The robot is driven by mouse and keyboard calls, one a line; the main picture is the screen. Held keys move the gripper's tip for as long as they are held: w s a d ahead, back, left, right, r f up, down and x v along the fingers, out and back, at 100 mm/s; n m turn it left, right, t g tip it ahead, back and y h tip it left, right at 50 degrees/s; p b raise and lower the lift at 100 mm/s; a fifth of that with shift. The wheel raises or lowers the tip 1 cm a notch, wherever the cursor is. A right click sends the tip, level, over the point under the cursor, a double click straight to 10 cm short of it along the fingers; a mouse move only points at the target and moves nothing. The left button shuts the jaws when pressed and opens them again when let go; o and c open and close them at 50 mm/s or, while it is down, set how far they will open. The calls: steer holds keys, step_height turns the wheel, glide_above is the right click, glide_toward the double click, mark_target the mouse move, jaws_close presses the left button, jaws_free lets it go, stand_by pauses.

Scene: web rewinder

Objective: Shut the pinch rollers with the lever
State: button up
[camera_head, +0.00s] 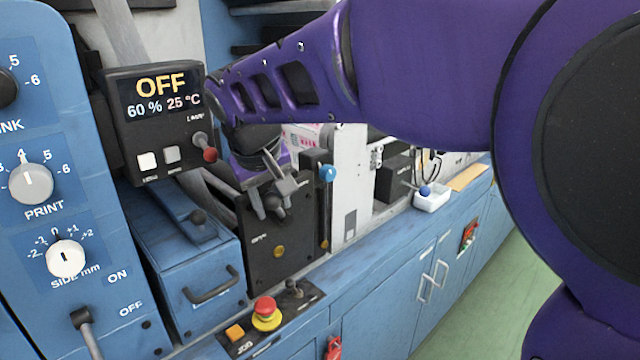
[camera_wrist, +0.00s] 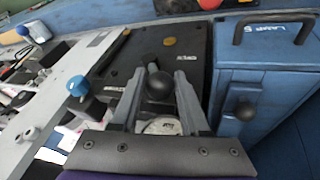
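A lever's black ball knob (camera_wrist: 160,87) stands in front of a black side plate (camera_wrist: 180,58) in the wrist view. My gripper (camera_wrist: 160,80) has its two grey fingers apart, one on each side of the knob. Small gaps seem to show beside the knob, and I cannot tell whether either finger touches it. In the head view, my gripper (camera_head: 274,196) is in front of the black plate (camera_head: 285,245), which bears a small white label. The fingers and wrist hide most of the lever there. The rollers are not clearly visible.
A display box (camera_head: 155,125) reading OFF, with a red-knobbed lever (camera_head: 210,155), stands left of my gripper. A blue knob (camera_head: 328,173) is just right. A blue housing with a handle (camera_head: 212,286) and a red stop button (camera_head: 265,307) are below.

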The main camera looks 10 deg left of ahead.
jaws_close()
stand_by(1.1)
